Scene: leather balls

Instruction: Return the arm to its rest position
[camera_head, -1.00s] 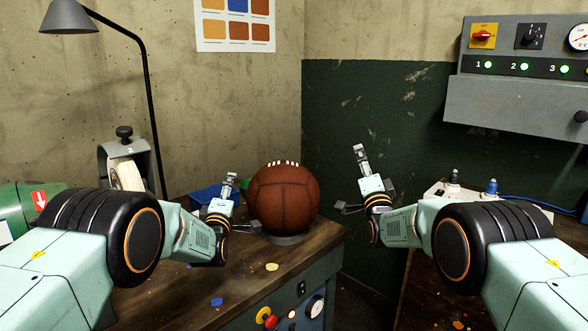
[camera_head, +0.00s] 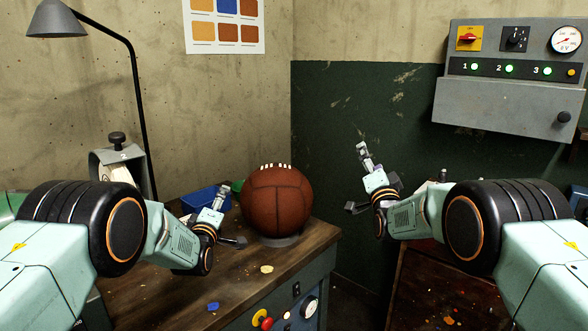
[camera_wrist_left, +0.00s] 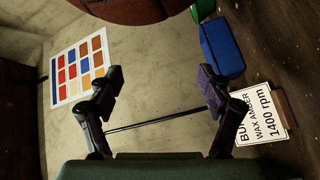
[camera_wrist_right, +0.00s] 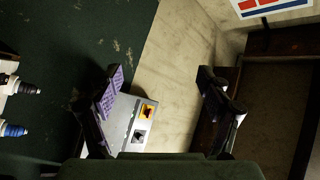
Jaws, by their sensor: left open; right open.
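My right gripper (camera_head: 358,178) is open and empty in the head view, in front of the dark green wall and to the right of the ball. Its spread fingers also show in the right wrist view (camera_wrist_right: 160,85), with nothing between them. My left gripper (camera_head: 228,215) is open beside the left side of the brown leather ball (camera_head: 277,200), low over the bench. In the left wrist view the left fingers (camera_wrist_left: 157,85) are wide apart and empty. The ball rests on a grey ring stand (camera_head: 280,240) and shows at the top of that view.
The wooden bench (camera_head: 235,284) holds a blue box (camera_head: 203,199), a desk lamp (camera_head: 58,20) and small coloured scraps. A grey control panel (camera_head: 505,85) hangs on the wall at right. A second dark bench (camera_head: 440,290) stands below my right arm. A gap separates the benches.

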